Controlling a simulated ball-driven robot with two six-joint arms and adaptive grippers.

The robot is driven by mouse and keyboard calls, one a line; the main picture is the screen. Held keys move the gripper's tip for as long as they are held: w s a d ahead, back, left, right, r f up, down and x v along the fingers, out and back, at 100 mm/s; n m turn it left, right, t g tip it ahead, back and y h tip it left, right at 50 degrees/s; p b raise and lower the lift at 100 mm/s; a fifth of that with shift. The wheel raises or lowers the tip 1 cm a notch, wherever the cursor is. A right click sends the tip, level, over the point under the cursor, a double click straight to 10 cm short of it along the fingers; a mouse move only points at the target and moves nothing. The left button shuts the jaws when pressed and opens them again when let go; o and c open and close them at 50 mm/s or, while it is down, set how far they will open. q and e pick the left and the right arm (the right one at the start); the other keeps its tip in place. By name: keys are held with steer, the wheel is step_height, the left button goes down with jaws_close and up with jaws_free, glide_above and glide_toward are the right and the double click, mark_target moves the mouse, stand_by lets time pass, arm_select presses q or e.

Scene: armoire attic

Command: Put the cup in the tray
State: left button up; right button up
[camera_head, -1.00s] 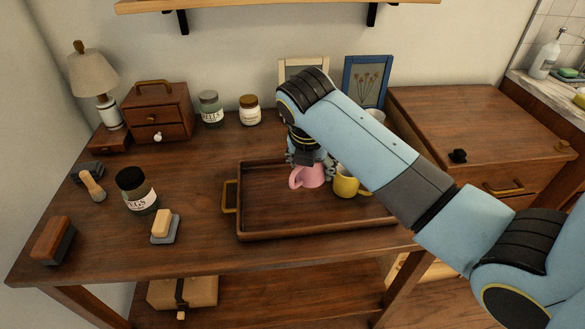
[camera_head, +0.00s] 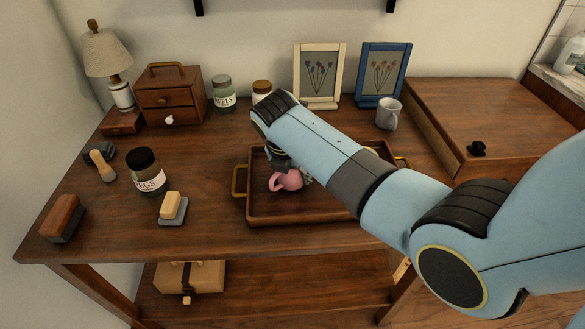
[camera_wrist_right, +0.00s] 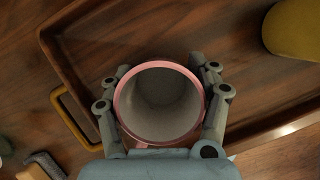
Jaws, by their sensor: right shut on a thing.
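The pink cup (camera_head: 288,182) is in the fingers of my right gripper (camera_head: 293,170), in the front-left part of the wooden tray's area (camera_head: 300,218). In the right wrist view the fingers lie on both sides of the pink cup (camera_wrist_right: 160,104), and I look into its open, empty mouth. The tray rim (camera_wrist_right: 62,75) runs around the left and below there. I cannot tell whether the cup touches the tray floor. A yellow cup (camera_wrist_right: 292,28) shows at the upper right of the wrist view; my arm hides it in the head view. My left gripper is out of view.
A pale mug (camera_head: 388,114) stands behind the tray at right, before two picture frames (camera_head: 320,75). Jars, one a dark-lidded jar (camera_head: 146,172), a small drawer box (camera_head: 170,98), a lamp (camera_head: 108,55) and brushes (camera_head: 62,218) stand left.

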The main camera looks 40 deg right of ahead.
steer(key=shift+f, duration=0.15)
steer(key=o, duration=1.3)
steer(key=shift+o, duration=0.2)
steer(key=p+v, duration=0.2)
steer(key=v, duration=1)
steer(key=shift+p, duration=0.3)
steer(key=shift+s, duration=0.1)
